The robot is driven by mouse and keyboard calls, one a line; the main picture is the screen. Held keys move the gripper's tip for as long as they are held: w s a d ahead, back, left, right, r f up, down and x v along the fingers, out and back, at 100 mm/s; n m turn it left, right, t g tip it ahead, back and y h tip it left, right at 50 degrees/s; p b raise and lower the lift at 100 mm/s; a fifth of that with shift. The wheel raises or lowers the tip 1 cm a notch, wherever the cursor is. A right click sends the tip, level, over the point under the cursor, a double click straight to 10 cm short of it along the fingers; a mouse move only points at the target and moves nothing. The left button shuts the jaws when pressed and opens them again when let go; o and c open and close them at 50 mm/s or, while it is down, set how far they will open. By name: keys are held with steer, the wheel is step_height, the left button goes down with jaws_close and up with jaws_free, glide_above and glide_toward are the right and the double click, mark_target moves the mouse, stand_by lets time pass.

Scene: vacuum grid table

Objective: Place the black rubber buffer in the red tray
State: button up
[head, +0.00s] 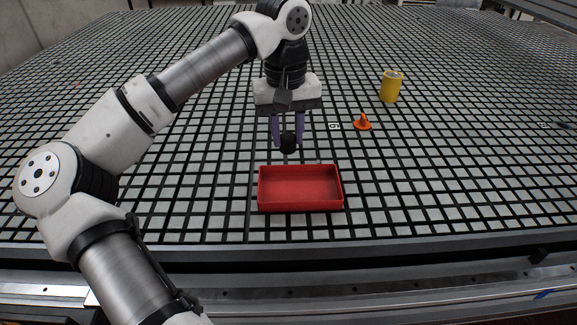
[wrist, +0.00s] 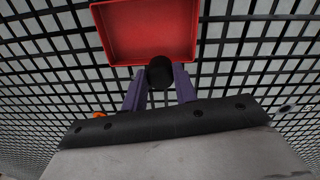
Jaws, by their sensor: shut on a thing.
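The black rubber buffer (head: 288,143) is a small dark cylinder. My gripper (head: 288,138), with purple fingers, is shut on it and holds it above the grid table, just behind the red tray (head: 300,206). In the wrist view the buffer (wrist: 160,72) sits between the two fingertips (wrist: 160,80). The red tray (wrist: 100,25) lies beyond it at the top of that view, partly cut off. The tray is rectangular, open at the top and empty inside. The buffer is outside the tray's far rim in the head view.
An orange cone-shaped piece (head: 363,122) stands right of my gripper, with a small white marked tile (head: 334,126) between them. A yellow can (head: 391,86) stands farther back right. The black and light grid table (head: 460,180) is clear around the tray.

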mark_target(286, 136)
step_height(286, 136, down, 9)
steer(key=shift+r, duration=0.1)
stand_by(0.3)
steer(key=shift+f, duration=0.2)
steer(key=o, duration=1)
steer(key=shift+r, duration=0.1)
steer(key=shift+c, duration=0.2)
steer(key=shift+r, duration=0.1)
step_height(286, 136, up, 12)
steer(key=shift+a+r, duration=0.1)
steer(key=shift+a, duration=0.05)
